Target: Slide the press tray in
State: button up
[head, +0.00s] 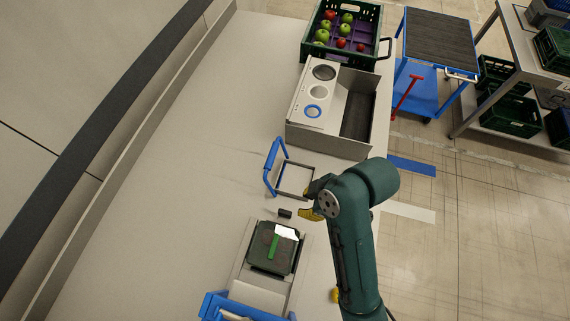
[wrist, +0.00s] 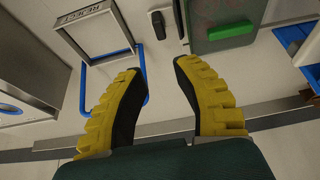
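The press unit is at the bottom of the head view. A dark green block (head: 262,262) with a bright green bar (head: 273,246) and a white patch sits on its pale grey base (head: 259,298). I cannot tell which part is the press tray. A small black handle-like piece (head: 285,213) stands just beyond the block; it also shows in the wrist view (wrist: 158,24). My gripper (head: 311,201) is beside this piece, to its right in the head view. In the wrist view my gripper (wrist: 153,70) has its yellow-backed fingers apart, with nothing between them.
A metal frame marked REJECT (wrist: 98,38) with a blue handle (head: 271,168) lies beyond the black piece. A grey box with round openings (head: 305,125) and a green crate of fruit (head: 310,50) stand farther along. The bench (head: 185,190) is clear on the left.

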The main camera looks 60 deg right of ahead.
aim_at(286, 212)
jog(key=b+x, duration=0.1)
jog(key=x, duration=0.7)
jog(key=b+x, duration=0.1)
jog(key=x, duration=0.7)
jog(key=shift+s+f, duration=0.15)
jog(key=shift+f, duration=0.2)
grip_shut()
